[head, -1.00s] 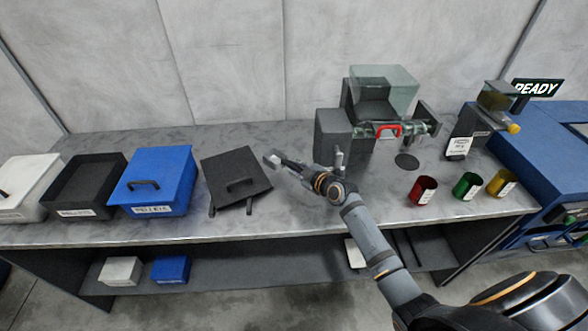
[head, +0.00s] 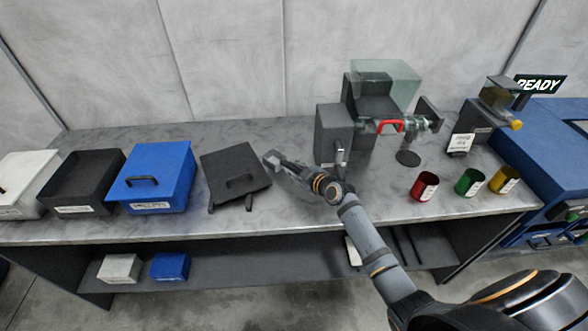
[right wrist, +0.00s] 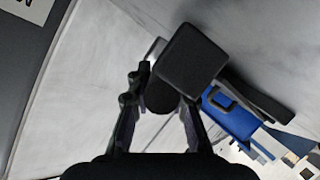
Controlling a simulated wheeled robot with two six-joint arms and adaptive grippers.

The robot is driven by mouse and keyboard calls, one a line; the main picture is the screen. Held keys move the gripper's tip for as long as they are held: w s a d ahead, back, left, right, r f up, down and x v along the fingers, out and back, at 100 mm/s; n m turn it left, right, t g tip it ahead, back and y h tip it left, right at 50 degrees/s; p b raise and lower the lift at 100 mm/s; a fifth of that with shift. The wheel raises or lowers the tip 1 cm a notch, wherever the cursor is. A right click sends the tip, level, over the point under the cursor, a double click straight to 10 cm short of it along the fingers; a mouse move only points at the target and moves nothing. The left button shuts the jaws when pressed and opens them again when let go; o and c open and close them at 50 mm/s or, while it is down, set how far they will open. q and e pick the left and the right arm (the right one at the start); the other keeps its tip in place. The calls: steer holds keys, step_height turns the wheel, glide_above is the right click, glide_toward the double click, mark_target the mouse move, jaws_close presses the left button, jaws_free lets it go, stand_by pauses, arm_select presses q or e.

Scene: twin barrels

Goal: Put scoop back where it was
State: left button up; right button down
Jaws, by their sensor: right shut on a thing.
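My right gripper (head: 282,165) is over the bench, just right of a dark lid with a handle (head: 236,172). In the right wrist view its fingers (right wrist: 160,108) are closed around the dark handle of the scoop. The scoop's dark blocky head (right wrist: 190,58) shows beyond the fingertips. In the head view the scoop is small and hard to tell from the gripper tip. Whether it touches the bench is unclear. My left gripper is not in view.
A grey machine (head: 333,133) with a red handle (head: 390,126) stands behind my right arm. Red (head: 424,187), green (head: 468,183) and yellow (head: 503,180) cups stand at right.

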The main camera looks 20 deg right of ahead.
steer(key=c, duration=1.2)
jaws_free()
steer(key=shift+r, duration=0.1)
steer(key=shift+r+p, duration=0.25)
steer(key=shift+p, duration=0.15)
steer(key=shift+r+p, duration=0.5)
steer(key=shift+p, duration=0.15)
steer(key=v, duration=1.1)
steer(key=shift+s, duration=0.45)
steer(key=shift+d, duration=0.1)
